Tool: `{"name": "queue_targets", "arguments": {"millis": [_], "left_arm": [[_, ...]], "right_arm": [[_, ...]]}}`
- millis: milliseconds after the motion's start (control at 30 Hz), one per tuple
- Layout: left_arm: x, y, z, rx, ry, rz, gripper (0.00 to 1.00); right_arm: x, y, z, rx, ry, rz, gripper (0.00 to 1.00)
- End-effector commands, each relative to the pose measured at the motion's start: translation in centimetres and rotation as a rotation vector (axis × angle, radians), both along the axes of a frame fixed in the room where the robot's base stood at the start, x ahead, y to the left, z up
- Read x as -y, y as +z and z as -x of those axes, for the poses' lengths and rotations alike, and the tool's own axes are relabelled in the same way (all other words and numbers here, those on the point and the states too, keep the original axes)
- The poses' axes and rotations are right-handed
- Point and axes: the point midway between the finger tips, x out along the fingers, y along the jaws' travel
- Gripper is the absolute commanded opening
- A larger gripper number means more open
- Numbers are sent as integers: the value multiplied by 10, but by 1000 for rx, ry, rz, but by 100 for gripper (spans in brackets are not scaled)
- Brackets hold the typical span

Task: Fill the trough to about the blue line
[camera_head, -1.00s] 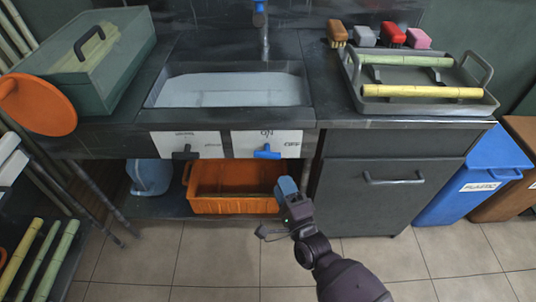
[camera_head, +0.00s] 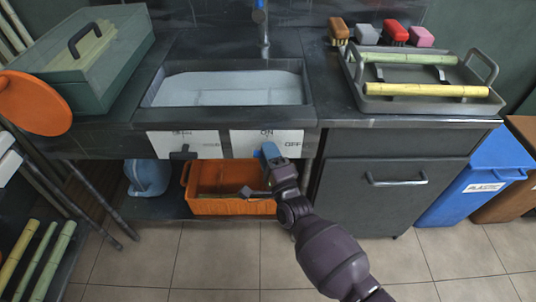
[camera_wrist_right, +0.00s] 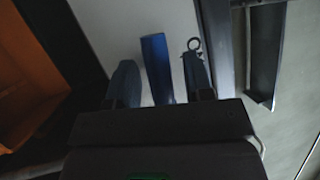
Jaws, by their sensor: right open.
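The trough (camera_head: 148,96) is a dark sink basin set in the counter, with a pale, light-grey surface inside. I cannot make out a blue line. The tap (camera_head: 263,40) with a blue top stands behind it. Below are two white label plates, one with a black lever (camera_head: 183,154), the other (camera_head: 285,136) marked ON and OFF. In the right wrist view the blue lever (camera_wrist_right: 157,68) stands between the open fingers of the right gripper (camera_wrist_right: 160,84). My left gripper is not in view.
An orange crate (camera_head: 232,207) and a blue jug (camera_head: 148,178) sit under the counter. A drawer cabinet (camera_head: 385,205) stands to the right, then blue and brown bins. A tray (camera_head: 420,104) with cane pieces and a green box (camera_head: 130,60) are on the counter.

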Motion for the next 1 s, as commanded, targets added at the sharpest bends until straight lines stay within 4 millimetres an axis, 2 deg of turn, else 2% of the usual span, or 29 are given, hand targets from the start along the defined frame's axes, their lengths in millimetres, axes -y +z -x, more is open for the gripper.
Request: {"name": "queue_targets", "arguments": {"millis": [67,100,300,400,733,1000], "left_arm": [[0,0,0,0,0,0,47],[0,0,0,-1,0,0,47],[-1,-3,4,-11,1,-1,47],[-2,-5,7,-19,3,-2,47],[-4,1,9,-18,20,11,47],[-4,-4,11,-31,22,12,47]], "right_arm": [[0,0,0,0,0,0,47],[0,0,0,0,0,0,44],[0,0,0,1,0,0,14],[0,0,0,1,0,0,2],[-1,6,-1,9,0,156,2],[-1,3,0,6,1,170,2]]}}
